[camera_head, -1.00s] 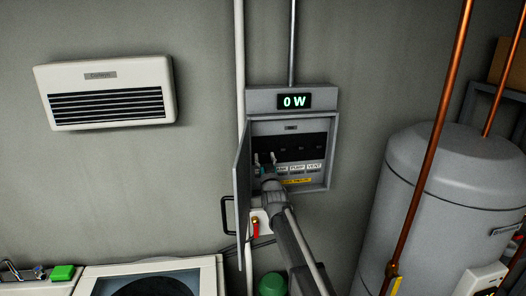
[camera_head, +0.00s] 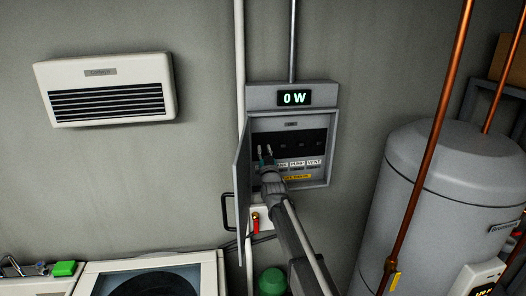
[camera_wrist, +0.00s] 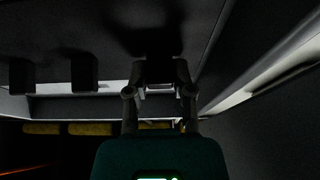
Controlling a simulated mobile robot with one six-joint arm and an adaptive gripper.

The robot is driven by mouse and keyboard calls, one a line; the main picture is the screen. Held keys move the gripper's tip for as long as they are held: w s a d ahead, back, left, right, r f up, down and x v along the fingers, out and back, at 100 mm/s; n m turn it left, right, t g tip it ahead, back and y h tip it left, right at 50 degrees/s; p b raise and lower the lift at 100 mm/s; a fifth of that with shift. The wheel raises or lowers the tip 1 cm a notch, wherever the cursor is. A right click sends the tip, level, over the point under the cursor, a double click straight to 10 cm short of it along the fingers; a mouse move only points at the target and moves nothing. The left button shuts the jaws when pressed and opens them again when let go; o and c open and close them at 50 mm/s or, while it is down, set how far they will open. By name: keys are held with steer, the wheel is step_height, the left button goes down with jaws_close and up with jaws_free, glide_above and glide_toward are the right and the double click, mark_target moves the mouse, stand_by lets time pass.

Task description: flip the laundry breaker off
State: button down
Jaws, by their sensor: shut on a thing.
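The grey breaker box (camera_head: 326,140) hangs on the wall with its door (camera_head: 242,185) swung open at the left. My gripper (camera_head: 265,152) reaches into it at the leftmost part of the dark switch row (camera_head: 302,144). In the wrist view my gripper (camera_wrist: 160,80) has its fingers closed around a dark breaker switch (camera_wrist: 158,72). Two more dark switches, a nearer one (camera_wrist: 84,73) and a farther one (camera_wrist: 22,75), stand free to its left there. Labels PUMP (camera_head: 297,163) and VENT (camera_head: 314,162) are readable; the label below my gripper is hidden, so no laundry label shows.
A display (camera_head: 294,98) on top of the box reads 0 W. A grey tank (camera_head: 430,200) and copper pipe (camera_head: 425,180) stand at right; a white vent unit (camera_head: 108,90) hangs left.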

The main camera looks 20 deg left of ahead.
steer(key=shift+f+b, duration=0.15)
steer(key=shift+b, duration=0.15)
steer(key=shift+w+a+f+t+y+b, duration=0.1)
steer(key=shift+f+t+y+b, duration=0.3)
steer(key=shift+b, duration=0.7)
steer(key=t+b, duration=0.1)
steer(key=b, duration=0.1)
steer(key=shift+f+t+y+b, duration=0.1)
steer(key=shift+t+y+b, duration=0.3)
steer(key=shift+b, duration=0.3)
steer(key=shift+y, duration=0.3)
steer(key=shift+c, duration=2.4)
jaws_free()
